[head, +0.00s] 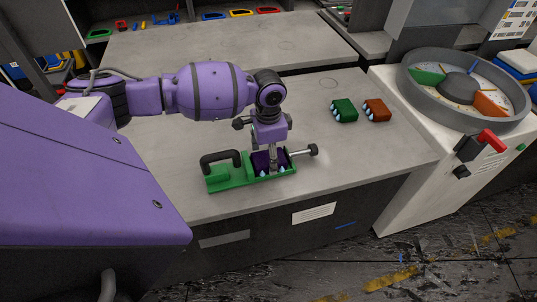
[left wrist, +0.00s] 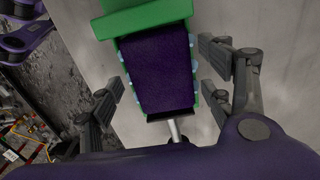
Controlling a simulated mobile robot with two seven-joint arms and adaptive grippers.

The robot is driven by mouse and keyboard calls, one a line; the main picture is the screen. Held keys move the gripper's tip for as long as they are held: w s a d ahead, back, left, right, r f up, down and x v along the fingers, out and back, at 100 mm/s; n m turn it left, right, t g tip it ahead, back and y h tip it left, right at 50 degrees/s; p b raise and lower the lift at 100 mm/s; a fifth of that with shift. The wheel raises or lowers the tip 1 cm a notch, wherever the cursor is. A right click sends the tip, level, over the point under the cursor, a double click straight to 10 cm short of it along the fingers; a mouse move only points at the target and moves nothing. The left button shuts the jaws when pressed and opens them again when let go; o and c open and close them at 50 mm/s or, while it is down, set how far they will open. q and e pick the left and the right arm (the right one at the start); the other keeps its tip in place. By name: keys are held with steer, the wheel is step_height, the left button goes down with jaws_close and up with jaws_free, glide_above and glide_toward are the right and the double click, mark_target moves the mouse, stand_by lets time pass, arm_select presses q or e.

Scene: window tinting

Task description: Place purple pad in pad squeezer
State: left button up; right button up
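The purple pad (head: 262,161) sits in the right-hand bay of the green pad squeezer (head: 228,180) on the grey worktable. The squeezer has a black handle at its left and a dark-knobbed metal rod at its right. In the left wrist view the pad (left wrist: 165,75) lies between the green walls of the squeezer (left wrist: 145,20), with pale bits along its edges. My left gripper (head: 271,160) is over the pad, pointing down. In the wrist view its fingers (left wrist: 165,80) are spread on both sides of the pad, with gaps visible. My right gripper is not in view.
A green block (head: 344,110) and an orange block (head: 376,110) stand behind and right of the squeezer. A grey round tray (head: 412,90) with coloured sectors stands on a white cabinet at right. The worktable (head: 345,165) is clear right of the squeezer.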

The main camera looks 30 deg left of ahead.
arm_select(q)
steer(key=shift+w+r, duration=0.1)
steer(key=shift+r, duration=0.35)
step_height(320, 180, up, 11)
steer(key=shift+r+p, duration=0.2)
steer(key=shift+p, duration=0.15)
